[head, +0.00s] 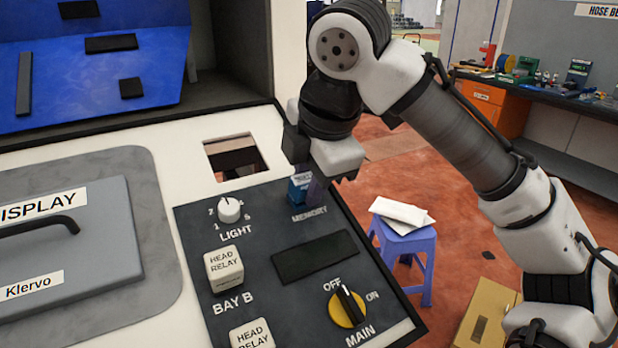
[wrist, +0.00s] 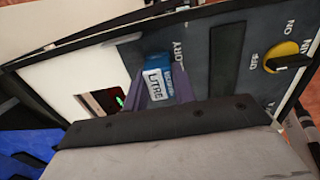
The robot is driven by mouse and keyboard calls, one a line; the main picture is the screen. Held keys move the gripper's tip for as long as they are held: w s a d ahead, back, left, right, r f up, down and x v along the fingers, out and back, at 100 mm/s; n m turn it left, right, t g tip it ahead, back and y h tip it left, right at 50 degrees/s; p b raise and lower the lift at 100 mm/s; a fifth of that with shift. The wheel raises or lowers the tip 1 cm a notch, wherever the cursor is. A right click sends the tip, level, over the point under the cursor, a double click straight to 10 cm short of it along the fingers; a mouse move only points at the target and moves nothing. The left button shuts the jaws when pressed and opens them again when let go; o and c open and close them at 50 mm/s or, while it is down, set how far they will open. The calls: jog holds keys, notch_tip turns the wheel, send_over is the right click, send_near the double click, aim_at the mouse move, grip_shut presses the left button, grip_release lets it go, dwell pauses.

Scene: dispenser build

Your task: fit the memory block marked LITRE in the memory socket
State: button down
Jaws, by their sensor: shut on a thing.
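The blue memory block (head: 297,190) has a white label reading LITRE, legible in the wrist view (wrist: 156,78). My gripper (head: 306,188) points down over the control panel and is shut on the block; its two purple fingers show on either side of it in the wrist view (wrist: 160,92). The block is just above the printed word MEMORY on the dark panel (head: 290,225). The memory socket itself is hidden by the block and fingers. I cannot tell whether the block is in the socket or just above it.
A square opening (head: 232,157) lies left of the block in the white top. The LIGHT knob (head: 229,209), a HEAD RELAY block (head: 224,268), a dark recess (head: 315,257) and the yellow MAIN switch (head: 347,306) are nearby. A blue stool (head: 405,245) stands beyond the panel.

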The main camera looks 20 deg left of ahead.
jog(key=shift+a+f, duration=0.1)
jog(key=shift+f, duration=0.5)
dwell(0.8)
jog(key=c, duration=1.4)
grip_release()
jog(key=o, duration=0.3)
jog(key=shift+w+a, duration=0.1)
jog(key=shift+w, duration=0.05)
jog(key=o, duration=0.5)
jog(key=shift+r, duration=0.1)
jog(key=shift+r, duration=0.1)
jog(key=shift+p+v, duration=1.75)
jog(key=shift+v, duration=0.3)
jog(key=shift+p+v, duration=0.3)
jog(key=shift+v, duration=0.6)
